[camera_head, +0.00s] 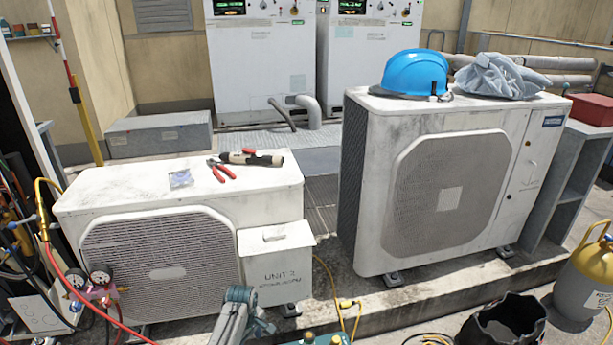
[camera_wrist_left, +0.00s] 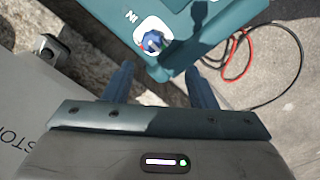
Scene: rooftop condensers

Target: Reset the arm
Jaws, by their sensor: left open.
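My left gripper (camera_wrist_left: 158,72) is open in the left wrist view, with two blue fingers apart and nothing between them. Just beyond the fingertips is a teal box (camera_wrist_left: 185,45) with a blue knob (camera_wrist_left: 153,41) on a white plate. A gap between fingers and knob cannot be judged. In the head view, part of my left arm (camera_head: 236,312) shows at the bottom centre, in front of the left condenser (camera_head: 165,262). The teal box's top (camera_head: 322,339) shows beside it at the bottom edge. My right gripper is not in view.
Red pliers (camera_head: 221,170) and a small clear packet (camera_head: 180,178) lie on the left condenser. A blue hard hat (camera_head: 414,72) and grey cloth (camera_head: 500,76) lie on the right condenser (camera_head: 440,190). Gauges with hoses (camera_head: 100,277) are at left. A black bucket (camera_head: 505,322) and cylinder (camera_head: 588,280) stand at right.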

